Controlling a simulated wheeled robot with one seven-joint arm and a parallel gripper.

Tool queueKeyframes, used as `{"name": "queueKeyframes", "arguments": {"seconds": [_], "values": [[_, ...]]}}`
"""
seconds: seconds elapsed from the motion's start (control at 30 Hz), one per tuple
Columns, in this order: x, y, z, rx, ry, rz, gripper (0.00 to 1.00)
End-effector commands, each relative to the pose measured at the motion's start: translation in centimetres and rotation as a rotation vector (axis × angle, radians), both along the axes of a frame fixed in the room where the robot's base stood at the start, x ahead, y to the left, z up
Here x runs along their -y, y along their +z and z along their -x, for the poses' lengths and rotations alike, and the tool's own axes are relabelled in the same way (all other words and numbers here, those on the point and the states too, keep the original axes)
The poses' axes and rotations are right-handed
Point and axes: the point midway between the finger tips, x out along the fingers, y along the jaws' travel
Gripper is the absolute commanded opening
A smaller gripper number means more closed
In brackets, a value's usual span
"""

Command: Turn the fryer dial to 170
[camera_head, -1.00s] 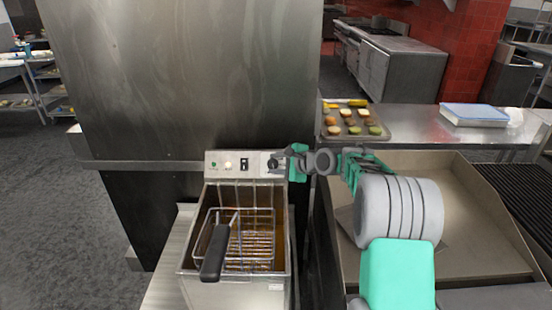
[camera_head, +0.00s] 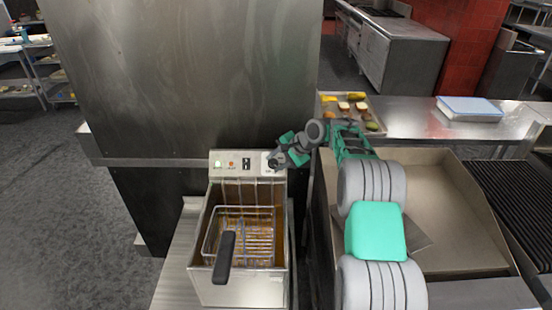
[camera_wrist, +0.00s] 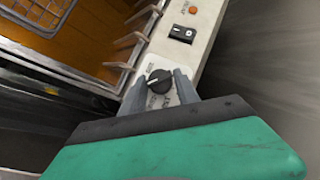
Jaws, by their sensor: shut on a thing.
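The deep fryer (camera_head: 200,283) stands in the lower middle of the head view, with its control panel (camera_head: 224,172) at the back. The black round fryer dial (camera_wrist: 159,80) sits on a light plate in the wrist view, with a white pointer line running roughly left to right. The markings around it are too blurred to read. My gripper (camera_wrist: 160,78) is shut on the dial, one grey finger on each side. In the head view my gripper (camera_head: 274,163) reaches the panel's right end and mostly hides the dial.
A black switch (camera_head: 246,163) and green (camera_head: 218,163) and red (camera_head: 232,164) lights sit left of the dial. A wire basket (camera_head: 262,258) with a black handle (camera_head: 225,257) hangs in the fryer. A steel wall (camera_head: 190,80) rises behind; a griddle (camera_head: 455,220) is right.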

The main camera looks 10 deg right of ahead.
Motion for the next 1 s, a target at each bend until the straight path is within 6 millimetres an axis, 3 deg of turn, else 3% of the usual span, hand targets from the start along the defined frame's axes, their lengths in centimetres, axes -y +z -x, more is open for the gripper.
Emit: {"name": "queueKeyframes", "arguments": {"seconds": [0.47,0.5,0.7,1.0], "values": [[-0.05,-0.76,0.33,-0.017,0.013,0.010,0.00],[-0.05,-0.77,0.34,-0.017,0.013,0.010,0.39],[-0.02,-0.53,0.22,-0.013,0.012,0.010,0.55],[0.18,0.01,0.20,-0.006,0.010,0.011,0.56]]}}
